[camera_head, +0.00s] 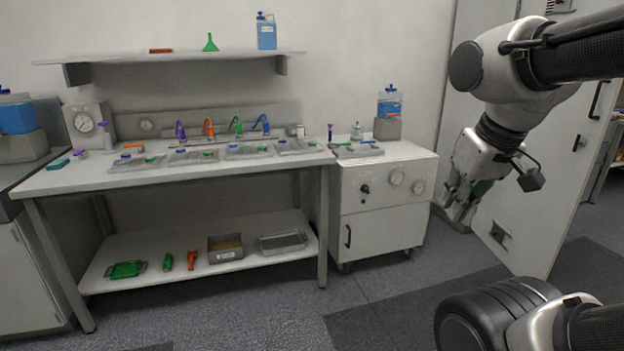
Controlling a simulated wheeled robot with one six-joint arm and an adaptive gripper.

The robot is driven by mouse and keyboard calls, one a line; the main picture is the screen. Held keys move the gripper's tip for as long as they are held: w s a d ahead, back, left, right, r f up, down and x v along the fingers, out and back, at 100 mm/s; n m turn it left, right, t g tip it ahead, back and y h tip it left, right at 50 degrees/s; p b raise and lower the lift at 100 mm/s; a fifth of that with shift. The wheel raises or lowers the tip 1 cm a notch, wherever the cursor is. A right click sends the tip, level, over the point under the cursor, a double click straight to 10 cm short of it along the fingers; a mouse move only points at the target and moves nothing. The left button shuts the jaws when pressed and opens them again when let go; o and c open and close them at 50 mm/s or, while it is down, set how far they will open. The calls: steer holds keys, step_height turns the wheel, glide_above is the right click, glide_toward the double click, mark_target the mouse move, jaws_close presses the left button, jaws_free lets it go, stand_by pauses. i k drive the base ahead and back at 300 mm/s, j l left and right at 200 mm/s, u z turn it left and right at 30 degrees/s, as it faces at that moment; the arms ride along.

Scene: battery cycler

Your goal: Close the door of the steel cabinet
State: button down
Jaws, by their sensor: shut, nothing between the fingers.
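The steel cabinet's pale grey door (545,215) stands at the right, a tall panel set at an angle with a dark upright handle (597,100) near its right edge. It appears to stand open, but my arm hides much of it and the cabinet behind. A small dark latch or plate (500,233) sits low on the panel. My gripper (460,212) hangs in front of the panel's left part, pointing down. It is shut and empty. I cannot tell whether it touches the door.
A white wheeled unit (385,230) with gauges and a handle stands left of my gripper. A workbench (190,182) with trays and bottles is further left, under a wall shelf (170,58). A dark mat (390,325) lies on the floor. Free floor lies in front of the wheeled unit.

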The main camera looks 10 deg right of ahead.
mark_target(536, 225)
steer(key=i+l+z, duration=0.2)
steer(key=i+z, duration=0.95)
steer(key=i+j+z, duration=0.15)
steer(key=i+z, duration=0.25)
steer(key=i+j+z, duration=0.15)
steer(key=i+z, duration=0.2)
steer(key=i, duration=0.3)
steer(key=i+l+u, duration=0.15)
steer(key=i, duration=0.25)
steer(key=l, duration=0.1)
